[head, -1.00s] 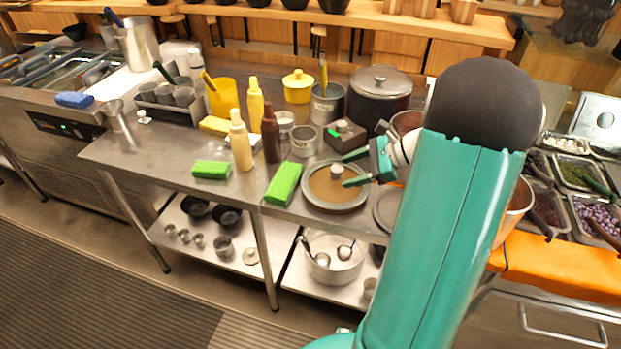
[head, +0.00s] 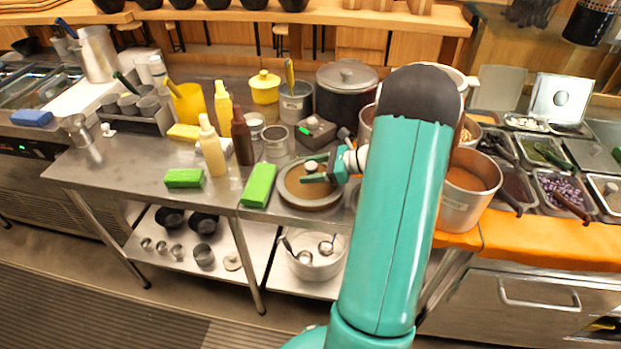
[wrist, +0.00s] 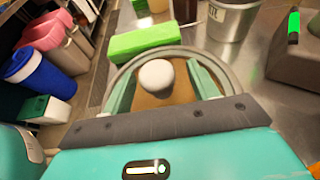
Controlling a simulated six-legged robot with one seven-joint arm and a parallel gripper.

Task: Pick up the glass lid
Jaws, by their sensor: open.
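The glass lid (head: 296,199) lies flat on the steel counter near its front edge. It has a wide grey rim, a brownish see-through middle and a pale round knob (wrist: 157,76). My gripper (head: 315,168) is open over the lid, its two green fingers on either side of the knob. The wrist view shows the open gripper (wrist: 160,69) with the knob between the fingers and a gap on each side. Whether the fingertips touch the glass cannot be told. The near part of the lid is hidden by my gripper in the wrist view.
A green sponge (head: 258,186) lies close left of the lid. Sauce bottles (head: 211,150), a metal can (head: 276,142) and a dark box (head: 316,130) stand behind it. A large lidded pot (head: 345,97) is farther back.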

